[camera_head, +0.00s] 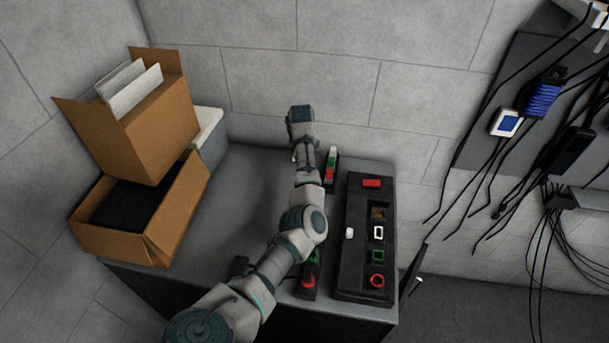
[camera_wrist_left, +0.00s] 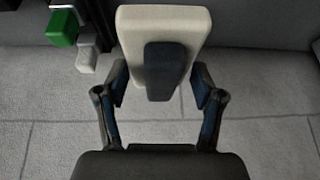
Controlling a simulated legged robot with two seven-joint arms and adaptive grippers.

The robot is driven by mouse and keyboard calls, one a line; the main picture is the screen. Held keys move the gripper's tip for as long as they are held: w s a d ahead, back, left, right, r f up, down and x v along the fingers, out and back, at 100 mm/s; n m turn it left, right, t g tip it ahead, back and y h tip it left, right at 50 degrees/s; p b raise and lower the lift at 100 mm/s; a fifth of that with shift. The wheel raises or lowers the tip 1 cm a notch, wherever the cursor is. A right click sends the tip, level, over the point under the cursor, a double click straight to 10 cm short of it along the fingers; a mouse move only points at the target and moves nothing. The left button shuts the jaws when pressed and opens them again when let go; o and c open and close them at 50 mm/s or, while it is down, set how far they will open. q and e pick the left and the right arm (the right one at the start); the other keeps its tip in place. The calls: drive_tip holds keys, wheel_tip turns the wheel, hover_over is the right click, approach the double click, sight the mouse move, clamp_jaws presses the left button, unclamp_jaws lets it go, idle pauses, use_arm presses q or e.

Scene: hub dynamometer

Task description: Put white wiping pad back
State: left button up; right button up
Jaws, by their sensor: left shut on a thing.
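The white wiping pad (camera_wrist_left: 160,20) shows in the left wrist view as a pale rounded block with a dark grip piece (camera_wrist_left: 165,72) on its near face. My left gripper (camera_wrist_left: 160,84) has one finger on each side of the pad and is shut on it. In the head view my left arm reaches across the bench to the back wall. The wrist and arm hide the fingers there, and I cannot make out the pad. I do not see my right gripper.
A dark strip (camera_head: 331,187) with white, green and red blocks stands just right of my wrist. A black socket board (camera_head: 354,272) lies further right. Open cardboard boxes (camera_head: 155,120) and a pale grey container (camera_head: 208,136) are at left. Cables hang at right. The bench's left middle is clear.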

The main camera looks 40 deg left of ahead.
use_arm(q)
drive_tip(key=f, duration=0.1)
drive_tip(key=d+f, duration=0.1)
drive_tip(key=f, duration=0.1)
drive_tip(key=shift+d+f, duration=0.2)
drive_tip(key=shift+d, duration=0.05)
drive_tip(key=f, duration=0.2)
drive_tip(key=a+f, duration=0.1)
drive_tip(key=f, duration=0.2)
drive_tip(key=shift+f, duration=0.35)
drive_tip(key=shift+s+a+f, duration=0.1)
drive_tip(key=shift+a+f, duration=0.1)
drive_tip(key=shift+f, duration=0.2)
drive_tip(key=shift+c, duration=0.6)
drive_tip(key=shift+d, duration=0.1)
drive_tip(key=o, duration=1.2)
drive_tip(key=shift+d, duration=0.2)
drive_tip(key=shift+c, duration=0.2)
drive_tip(key=o, duration=0.3)
drive_tip(key=shift+d, duration=0.15)
drive_tip(key=shift+r, duration=0.1)
use_arm(e)
drive_tip(key=shift+w+d, duration=0.2)
drive_tip(key=shift+w, duration=0.4)
